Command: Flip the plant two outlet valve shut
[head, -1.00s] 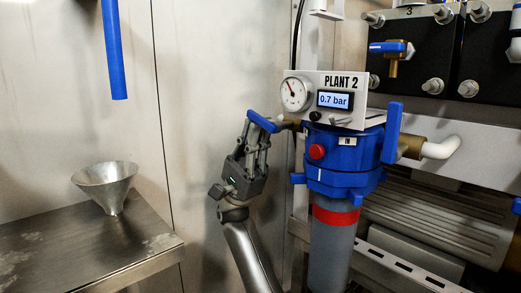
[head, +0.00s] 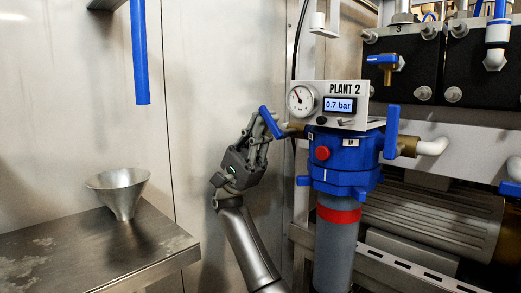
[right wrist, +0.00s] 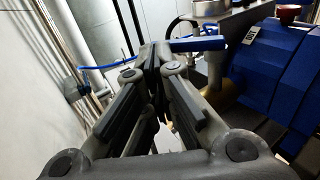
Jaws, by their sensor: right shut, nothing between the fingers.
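The plant 2 filter unit has a blue head (head: 345,165) with two blue valve levers. The left lever (head: 271,122) sits on a brass fitting (head: 291,130) and slants down to the right. The right lever (head: 391,132) stands upright by a brass fitting and white pipe. I cannot read for sure which is the outlet. My right gripper (head: 258,128) is shut and empty, its fingertips at the left side of the left lever. In the right wrist view the closed fingertips (right wrist: 156,58) are against or very near the blue lever (right wrist: 197,44). My left gripper is not in view.
A gauge (head: 301,99) and a display (head: 340,105) reading 0.7 bar sit above the head. A steel funnel (head: 119,191) stands on a metal bench (head: 150,245) at left, under a hanging blue tube (head: 140,52). Open space lies between wall and unit.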

